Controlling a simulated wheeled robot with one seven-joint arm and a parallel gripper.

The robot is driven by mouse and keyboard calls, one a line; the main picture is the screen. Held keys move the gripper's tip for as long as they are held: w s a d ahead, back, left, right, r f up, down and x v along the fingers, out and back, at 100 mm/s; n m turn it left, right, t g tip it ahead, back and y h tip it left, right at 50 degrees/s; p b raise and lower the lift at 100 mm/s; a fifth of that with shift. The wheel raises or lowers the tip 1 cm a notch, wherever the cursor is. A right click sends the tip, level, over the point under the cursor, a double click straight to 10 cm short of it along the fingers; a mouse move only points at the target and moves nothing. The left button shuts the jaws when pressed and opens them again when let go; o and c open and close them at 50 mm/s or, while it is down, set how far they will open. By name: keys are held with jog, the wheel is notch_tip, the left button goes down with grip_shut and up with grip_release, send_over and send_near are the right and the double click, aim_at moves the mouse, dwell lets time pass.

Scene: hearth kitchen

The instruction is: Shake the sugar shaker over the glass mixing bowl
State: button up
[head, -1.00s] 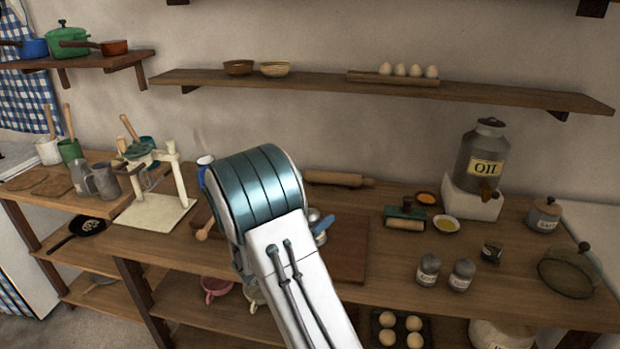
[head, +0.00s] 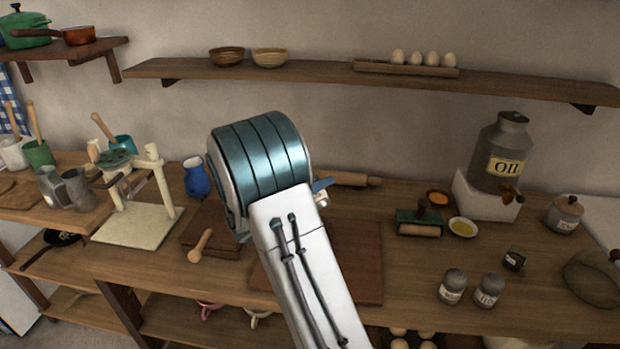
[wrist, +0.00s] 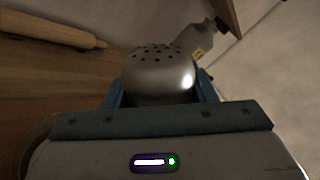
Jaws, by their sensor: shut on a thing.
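In the wrist view my gripper (wrist: 160,96) is shut on the sugar shaker (wrist: 158,72), whose rounded metal top with small holes shows between the blue fingers. In the head view my arm hides most of the gripper; a blue finger and a bit of the shaker's metal (head: 321,199) show at its right, above the table. I cannot make out the glass mixing bowl with certainty. A faint curved edge shows at the lower left of the wrist view, but I cannot tell what it is.
A rolling pin (head: 357,179) lies at the back of the table (head: 405,260). An oil can (head: 502,155) stands on a white block at the right. Two labelled shakers (head: 453,287) (head: 488,291) stand at the front right. A shelf (head: 300,75) with bowls and eggs runs above.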

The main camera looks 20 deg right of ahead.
aim_at(327, 203)
jog(key=shift+s+n+p, duration=0.4)
jog(key=shift+n+p, duration=0.2)
jog(key=shift+n, duration=0.2)
jog(key=shift+s+d+f+n+p, duration=0.1)
jog(key=shift+s+f+n+p, duration=0.15)
jog(key=shift+n+p, duration=0.35)
jog(key=n, duration=0.2)
jog(key=s+f+n+p, duration=0.1)
jog(key=n, duration=0.1)
jog(key=f+n+p, duration=0.1)
jog(key=n, duration=0.1)
jog(key=shift+s+d+f, duration=0.25)
jog(key=shift+s, duration=0.1)
jog(key=shift+r+n+p, duration=0.25)
jog(key=shift+n+p, duration=0.15)
jog(key=shift+p, duration=0.5)
jog(key=n+p, duration=0.1)
jog(key=p, duration=0.1)
jog(key=n+p, duration=0.3)
jog(key=p, duration=0.1)
jog(key=shift+s+f+p, duration=0.2)
jog(key=shift+s+p, duration=0.1)
jog(key=shift+p, duration=0.1)
jog(key=shift+f+n, duration=0.35)
jog(key=shift+n, duration=0.25)
jog(key=shift+s+n+b, duration=0.15)
jog(key=shift+n+b, duration=0.15)
jog(key=shift+n, duration=0.5)
